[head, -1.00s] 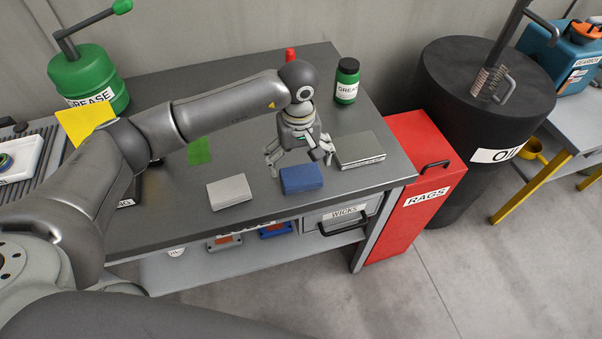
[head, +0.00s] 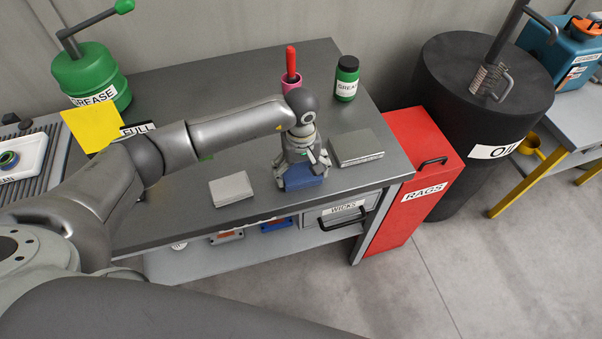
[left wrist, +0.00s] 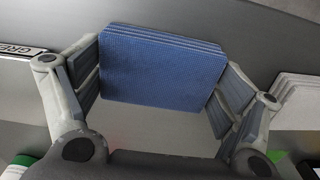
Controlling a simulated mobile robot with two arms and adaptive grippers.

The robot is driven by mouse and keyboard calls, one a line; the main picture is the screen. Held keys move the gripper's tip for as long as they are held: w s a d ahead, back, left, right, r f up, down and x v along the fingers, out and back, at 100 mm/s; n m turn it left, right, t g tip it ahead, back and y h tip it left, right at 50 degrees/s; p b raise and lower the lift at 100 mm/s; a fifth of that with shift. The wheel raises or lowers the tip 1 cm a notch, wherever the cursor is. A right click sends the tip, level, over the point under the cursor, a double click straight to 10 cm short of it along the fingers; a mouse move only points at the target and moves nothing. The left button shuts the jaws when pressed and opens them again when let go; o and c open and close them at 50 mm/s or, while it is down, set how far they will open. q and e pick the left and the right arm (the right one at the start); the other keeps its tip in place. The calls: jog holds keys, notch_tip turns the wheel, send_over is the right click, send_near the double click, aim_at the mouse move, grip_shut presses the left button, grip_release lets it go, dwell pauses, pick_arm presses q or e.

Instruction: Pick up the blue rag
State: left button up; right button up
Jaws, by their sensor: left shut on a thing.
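The blue rag (head: 300,177) is a folded, flat block near the front edge of the dark workbench (head: 255,130). My left gripper (head: 301,180) is directly above it, pointing down, with a finger on each side. In the left wrist view the blue rag (left wrist: 162,68) fills the space between the two fingers of my left gripper (left wrist: 162,85), which is shut on it. I cannot tell whether the rag is clear of the bench top. My right gripper is not in view.
A grey-white folded rag (head: 231,188) lies left of the gripper, and a grey book-like block (head: 356,147) lies right. A pink cup (head: 290,83) with a red-handled tool and a grease jar (head: 347,79) stand behind. A red RAGS bin (head: 415,165) adjoins the bench's right end.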

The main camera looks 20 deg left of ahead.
pick_arm(q)
jog(key=shift+w, duration=0.1)
jog(key=shift+r, duration=0.55)
jog(key=s+a+r+b, duration=0.1)
jog(key=r, duration=0.1)
jog(key=s+a+r+b, duration=0.1)
jog(key=r, duration=0.1)
jog(key=s+a+r+b, duration=0.1)
jog(key=r, duration=0.2)
jog(key=shift+s, duration=0.25)
jog(key=s+a+r+b, duration=0.3)
jog(key=s+a+r, duration=0.2)
jog(key=s, duration=0.2)
jog(key=shift+s+a+b, duration=0.3)
jog(key=shift+s+b, duration=0.05)
jog(key=shift+s, duration=0.05)
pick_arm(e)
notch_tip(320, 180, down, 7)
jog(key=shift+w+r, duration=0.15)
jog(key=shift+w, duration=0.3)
